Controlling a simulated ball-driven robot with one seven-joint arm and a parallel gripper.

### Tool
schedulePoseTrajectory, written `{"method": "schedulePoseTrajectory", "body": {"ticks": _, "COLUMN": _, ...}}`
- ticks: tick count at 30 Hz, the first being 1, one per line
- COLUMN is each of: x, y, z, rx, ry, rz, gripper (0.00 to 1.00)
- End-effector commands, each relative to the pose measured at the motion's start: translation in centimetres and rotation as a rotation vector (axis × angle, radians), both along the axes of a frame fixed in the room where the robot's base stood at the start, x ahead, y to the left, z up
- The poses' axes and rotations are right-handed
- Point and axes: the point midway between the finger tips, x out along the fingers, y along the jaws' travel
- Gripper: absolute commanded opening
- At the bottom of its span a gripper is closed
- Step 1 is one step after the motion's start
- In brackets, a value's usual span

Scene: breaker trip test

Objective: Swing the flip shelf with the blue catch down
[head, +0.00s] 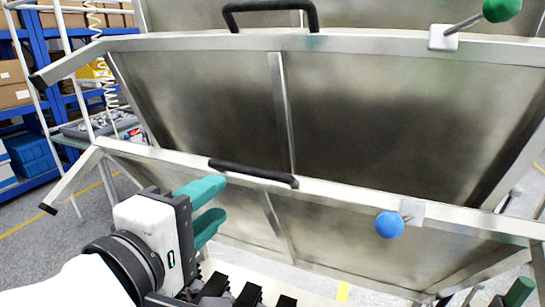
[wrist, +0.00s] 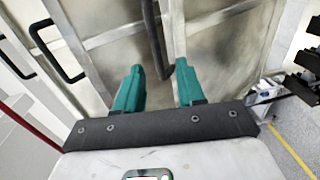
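The blue catch (head: 389,225) is a round knob on a pale block at the right of a metal rail (head: 340,191) in the head view. A black handle (head: 253,173) is fixed to the same rail, left of the catch. The shelf panel (head: 330,240) below this rail stands steeply tilted. My gripper (head: 222,198), with teal fingers, is open and empty just left of and below the handle. In the wrist view, a black handle (wrist: 154,38) lies ahead of and between the spread fingertips (wrist: 159,68). I cannot tell whether they touch it.
Above is another tilted panel (head: 370,110), with a top rail carrying a black handle (head: 270,8) and a green knob (head: 502,8). Another green knob (head: 520,291) is at lower right. Metal side arms jut left. Blue racks with boxes (head: 28,150) stand behind at left.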

Motion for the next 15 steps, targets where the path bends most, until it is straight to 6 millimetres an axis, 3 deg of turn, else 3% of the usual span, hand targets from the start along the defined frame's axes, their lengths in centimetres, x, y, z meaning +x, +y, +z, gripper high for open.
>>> {"method": "schedulePoseTrajectory", "body": {"ticks": 5, "x": 0.7, "y": 0.0, "z": 0.6, "rx": -0.011, "ry": -0.009, "rz": -0.001, "gripper": 0.39}}
{"method": "schedulePoseTrajectory", "body": {"ticks": 15, "x": 6.3, "y": -2.1, "z": 0.0, "rx": -0.008, "ry": -0.007, "rz": -0.002, "gripper": 0.39}}
